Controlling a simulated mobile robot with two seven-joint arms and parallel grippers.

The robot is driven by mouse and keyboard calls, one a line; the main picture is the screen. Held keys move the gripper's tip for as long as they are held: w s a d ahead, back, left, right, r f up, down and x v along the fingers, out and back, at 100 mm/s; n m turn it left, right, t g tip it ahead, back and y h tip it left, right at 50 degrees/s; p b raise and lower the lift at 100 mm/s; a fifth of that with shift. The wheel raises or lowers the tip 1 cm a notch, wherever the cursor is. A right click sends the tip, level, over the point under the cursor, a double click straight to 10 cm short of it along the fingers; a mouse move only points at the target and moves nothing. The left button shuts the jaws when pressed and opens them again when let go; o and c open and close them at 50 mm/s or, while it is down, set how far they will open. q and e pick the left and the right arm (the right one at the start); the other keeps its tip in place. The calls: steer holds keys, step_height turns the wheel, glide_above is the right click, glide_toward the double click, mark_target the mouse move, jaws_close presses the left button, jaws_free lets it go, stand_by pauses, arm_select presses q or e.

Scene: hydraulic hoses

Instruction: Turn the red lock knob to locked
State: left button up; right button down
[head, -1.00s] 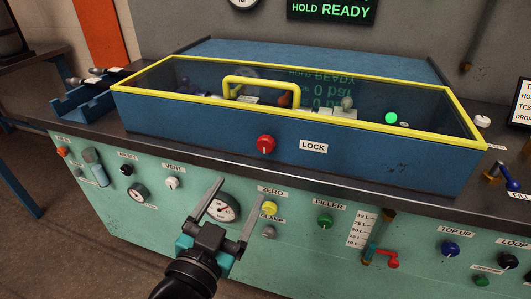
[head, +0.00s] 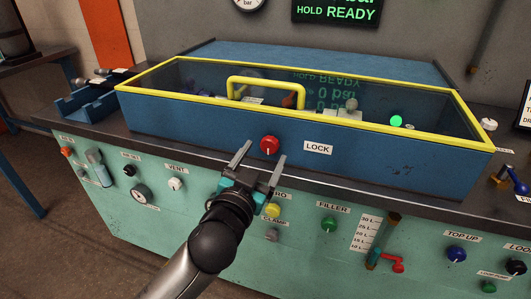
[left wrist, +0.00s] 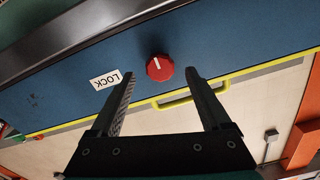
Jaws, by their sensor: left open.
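The red lock knob (head: 269,145) sits on the blue front face of the test box, left of the white LOCK label (head: 318,148). A white line marks its face and looks roughly upright in the head view. My left gripper (head: 262,158) is open and empty, just in front of and below the knob. In the left wrist view the knob (left wrist: 159,68) lies ahead of the two fingertips (left wrist: 162,80), roughly centred between them and apart from them. My right gripper is not in view.
The box has a clear lid with a yellow frame and a yellow handle (head: 266,88). Below it, the green panel (head: 180,225) carries several knobs, gauges and labels. The dark bench edge (head: 380,197) runs under the box. A display (head: 337,11) reads HOLD READY.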

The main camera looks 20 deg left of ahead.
arm_select(q)
steer(key=shift+w, duration=1)
jaws_close()
